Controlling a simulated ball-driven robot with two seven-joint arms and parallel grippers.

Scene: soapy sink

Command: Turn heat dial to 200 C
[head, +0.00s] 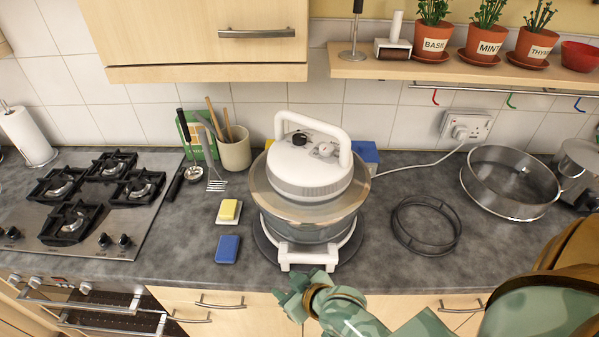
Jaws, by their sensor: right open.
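A white-lidded cooker with a glass bowl (307,238) stands on the grey counter against the wall, with a big white handle (313,121) arching over its lid (309,177). Two dials sit on the lid under the handle: a black one (300,138) and a pale grey one (325,149). Their markings are too small to read, so I cannot tell which sets heat or where they point. My right gripper (298,291) is open and empty at the counter's front edge, below and in front of the cooker, apart from the dials. My left gripper is out of view.
A blue sponge (228,249) and a yellow sponge (228,210) lie left of the cooker. A dark wire ring (426,225) and a round metal ring (511,183) lie right. A white cord (421,165) runs to the wall socket (464,128). Cupboard (210,38) and shelf (456,71) overhang behind.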

